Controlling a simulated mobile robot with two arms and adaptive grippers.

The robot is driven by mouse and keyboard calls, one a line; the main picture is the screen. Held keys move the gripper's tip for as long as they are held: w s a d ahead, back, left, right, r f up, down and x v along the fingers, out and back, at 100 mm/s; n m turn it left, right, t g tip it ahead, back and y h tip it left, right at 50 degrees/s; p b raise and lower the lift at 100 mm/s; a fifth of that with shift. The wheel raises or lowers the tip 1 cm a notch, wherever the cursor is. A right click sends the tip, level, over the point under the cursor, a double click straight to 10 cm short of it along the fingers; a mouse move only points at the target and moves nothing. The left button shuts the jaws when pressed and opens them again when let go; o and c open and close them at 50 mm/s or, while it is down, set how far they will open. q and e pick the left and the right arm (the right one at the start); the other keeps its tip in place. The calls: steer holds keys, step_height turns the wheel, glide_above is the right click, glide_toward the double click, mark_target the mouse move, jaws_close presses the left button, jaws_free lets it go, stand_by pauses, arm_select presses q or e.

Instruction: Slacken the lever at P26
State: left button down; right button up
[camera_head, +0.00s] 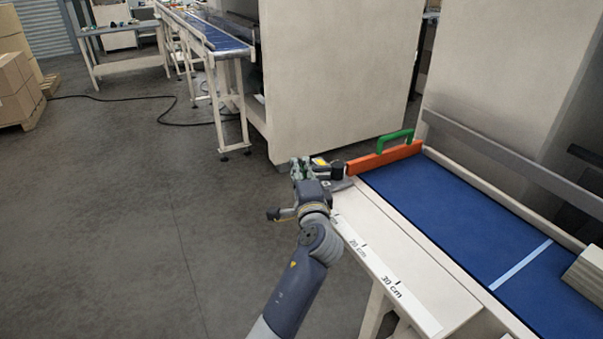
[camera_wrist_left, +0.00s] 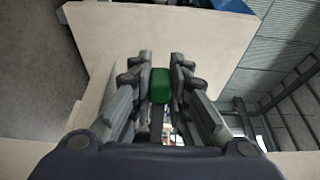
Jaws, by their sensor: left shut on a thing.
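My left gripper (camera_head: 301,167) is at the far left corner of the blue conveyor table, beside a dark clamp (camera_head: 338,171) at the end of the orange stop bar (camera_head: 385,157). In the left wrist view, the two fingers of my gripper (camera_wrist_left: 161,84) are closed on a green grip (camera_wrist_left: 160,87), which I take to be the lever's. The lever's arm is mostly hidden behind the fingers, and its angle cannot be told. No P26 mark is readable. My right gripper is not in view.
The orange bar carries a green handle (camera_head: 396,139) and crosses the blue belt (camera_head: 450,215). A scale strip (camera_head: 385,275) runs along the table's near edge. A large beige cabinet (camera_head: 335,75) stands behind.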

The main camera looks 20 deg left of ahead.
arm_select(q)
steer(key=c, duration=1.5)
jaws_free()
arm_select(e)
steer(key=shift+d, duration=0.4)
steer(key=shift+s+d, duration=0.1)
arm_select(q)
steer(key=shift+s, duration=0.1)
steer(key=v, duration=0.7)
steer(key=shift+s+d, duration=0.1)
steer(key=shift+f, duration=0.1)
